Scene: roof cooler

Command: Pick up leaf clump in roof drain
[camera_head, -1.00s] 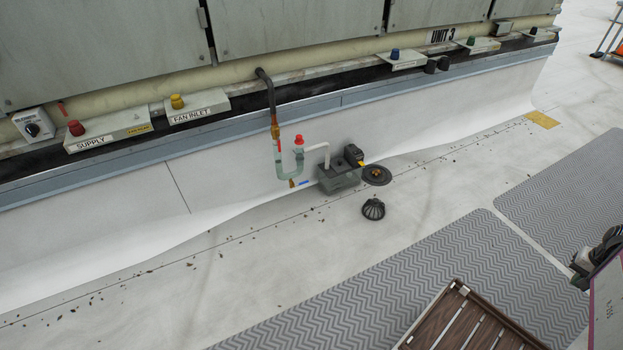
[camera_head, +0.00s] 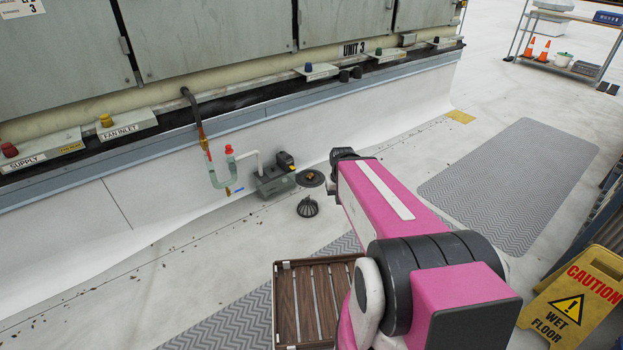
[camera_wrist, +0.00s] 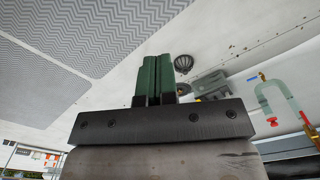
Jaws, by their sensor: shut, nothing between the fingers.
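The roof drain (camera_head: 311,183) is a dark round plate in the white roof near the pipework. A small orange-brown leaf clump (camera_head: 310,176) sits at its middle. In the wrist view my gripper (camera_wrist: 158,62) shows two green fingers side by side, shut and empty. The gripper is apart from the drain, and the leaf clump cannot be made out in the wrist view. In the head view my arm reaches up from the lower right, and the fingers are hidden there.
A black domed strainer (camera_head: 307,207) stands just in front of the drain. A grey pump box (camera_head: 275,183) and a green pipe trap (camera_head: 219,176) are left of it. A brown slatted tray (camera_head: 279,300) lies in front. A yellow wet-floor sign (camera_head: 580,305) stands lower right.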

